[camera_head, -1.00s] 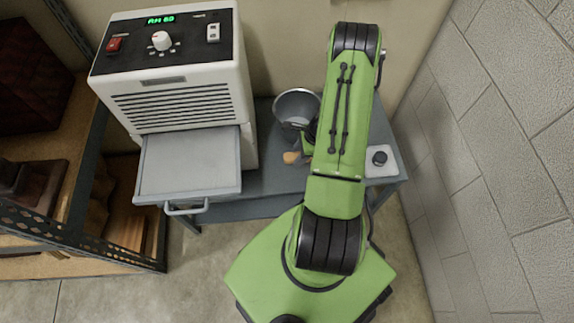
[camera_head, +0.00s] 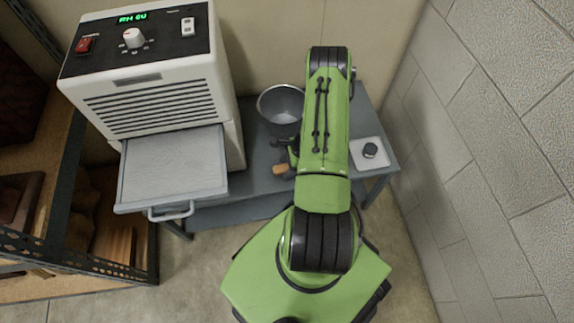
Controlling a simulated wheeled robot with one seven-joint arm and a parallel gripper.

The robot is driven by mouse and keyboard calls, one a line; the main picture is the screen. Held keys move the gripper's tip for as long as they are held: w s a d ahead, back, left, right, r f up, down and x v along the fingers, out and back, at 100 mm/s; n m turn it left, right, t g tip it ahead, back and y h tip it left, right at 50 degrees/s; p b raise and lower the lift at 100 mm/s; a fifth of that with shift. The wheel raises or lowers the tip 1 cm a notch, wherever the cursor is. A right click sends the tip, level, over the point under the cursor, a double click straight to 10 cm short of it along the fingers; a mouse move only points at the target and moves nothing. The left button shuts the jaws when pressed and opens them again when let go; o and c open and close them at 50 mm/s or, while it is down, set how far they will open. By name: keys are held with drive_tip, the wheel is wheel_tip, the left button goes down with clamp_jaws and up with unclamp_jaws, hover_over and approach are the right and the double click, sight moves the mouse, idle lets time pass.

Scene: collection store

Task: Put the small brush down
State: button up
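A small tan-brown piece, likely part of the small brush (camera_head: 281,169), shows at the front of the grey table (camera_head: 258,180), just left of my green arm. The rest of it is hidden or too small to make out. Dark parts of my gripper (camera_head: 284,146) show beside the arm, between the tan piece and a grey metal bucket (camera_head: 281,104). The arm covers most of the gripper, so its fingers and any hold on the brush cannot be made out. I cannot tell whether the tan piece touches the tabletop.
A white machine (camera_head: 150,90) with a lit green display stands at the left, its grey drawer (camera_head: 172,168) pulled out. A white plate with a black knob (camera_head: 369,152) lies on the table's right side. A block wall (camera_head: 490,150) bounds the right, shelving (camera_head: 70,190) the left.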

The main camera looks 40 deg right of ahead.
drive_tip(key=p+v, duration=0.4)
drive_tip(key=v, duration=0.8)
drive_tip(key=w+a+r+n+h, duration=0.15)
drive_tip(key=a+r+n, duration=0.25)
drive_tip(key=r, duration=0.5)
drive_tip(key=w+a+r+n, duration=0.2)
drive_tip(key=a+r+n, duration=0.25)
drive_tip(key=r, duration=0.45)
drive_tip(key=w+a+r+n+h, duration=0.15)
drive_tip(key=a+r+n, duration=0.3)
drive_tip(key=r, duration=0.45)
drive_tip(key=s+a+r+n+t, duration=0.3)
drive_tip(key=s+a+r+n, duration=0.8)
drive_tip(key=s, duration=0.2)
drive_tip(key=shift+s+n+h, duration=0.2)
drive_tip(key=shift+n+h, duration=0.1)
drive_tip(key=shift+n, duration=0.1)
drive_tip(key=shift+r, duration=0.1)
